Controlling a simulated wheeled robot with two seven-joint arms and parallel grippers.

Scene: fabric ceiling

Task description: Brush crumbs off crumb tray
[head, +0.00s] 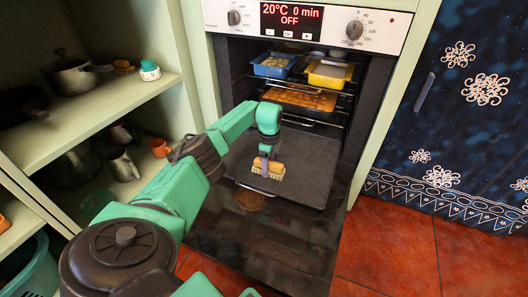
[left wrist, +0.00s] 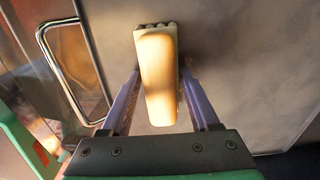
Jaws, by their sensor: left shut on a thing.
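The crumb tray (head: 312,172) is a dark flat sheet pulled out of the oven over its lowered door. It fills most of the left wrist view as a grey surface (left wrist: 245,70). A brush (head: 271,170) with a tan wooden handle and pale bristles is at the tray's middle left, bristles down. My left gripper (head: 268,154) is above the brush and shut on its handle, which shows between the fingers in the left wrist view (left wrist: 158,85). I cannot tell whether the bristles touch the tray. My right gripper is not in view.
Above the tray, the oven holds a blue dish (head: 272,66), a yellow dish (head: 328,75) and an orange-brown tray (head: 300,97) on racks. Shelves (head: 95,105) with pots stand at left. A dark blue snowflake curtain (head: 450,110) hangs at right. Red floor (head: 385,255) is clear at lower right.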

